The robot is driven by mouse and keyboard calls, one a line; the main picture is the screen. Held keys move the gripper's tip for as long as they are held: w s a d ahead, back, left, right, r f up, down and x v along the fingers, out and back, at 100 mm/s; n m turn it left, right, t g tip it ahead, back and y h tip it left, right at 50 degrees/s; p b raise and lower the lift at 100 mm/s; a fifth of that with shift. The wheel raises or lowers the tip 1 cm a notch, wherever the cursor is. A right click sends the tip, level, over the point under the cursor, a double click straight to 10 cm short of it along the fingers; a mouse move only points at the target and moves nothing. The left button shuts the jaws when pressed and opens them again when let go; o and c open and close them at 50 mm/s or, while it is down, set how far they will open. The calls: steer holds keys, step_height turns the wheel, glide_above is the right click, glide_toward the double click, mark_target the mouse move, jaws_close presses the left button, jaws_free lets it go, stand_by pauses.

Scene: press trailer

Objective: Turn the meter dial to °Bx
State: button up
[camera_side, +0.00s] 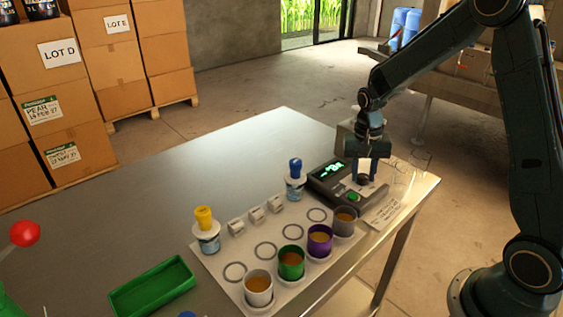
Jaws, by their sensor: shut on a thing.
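The meter (325,182) is a dark box with a lit green display (331,170) and a green round button (354,197), near the right end of the steel table. Its dark dial (363,180) sits at the meter's right side, partly hidden by the fingers. My gripper (366,174) points straight down over the meter with its fingers on either side of the dial, shut on it. The display text and any dial markings are too small to read.
A white mat (222,255) left of the meter holds cups of brown liquid, including a green cup (291,264) and a purple cup (320,243). A yellow-capped bottle (206,232) and a blue-capped bottle (295,181) stand nearby. A green tray (112,303) lies front left. The table's back left is clear.

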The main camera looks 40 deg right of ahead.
mark_target(360, 176)
steer(key=o, duration=1)
steer(key=shift+c, duration=0.2)
step_height(360, 176, up, 14)
steer(key=shift+w+a, duration=0.25)
steer(key=shift+w, duration=0.05)
steer(key=shift+s, duration=0.1)
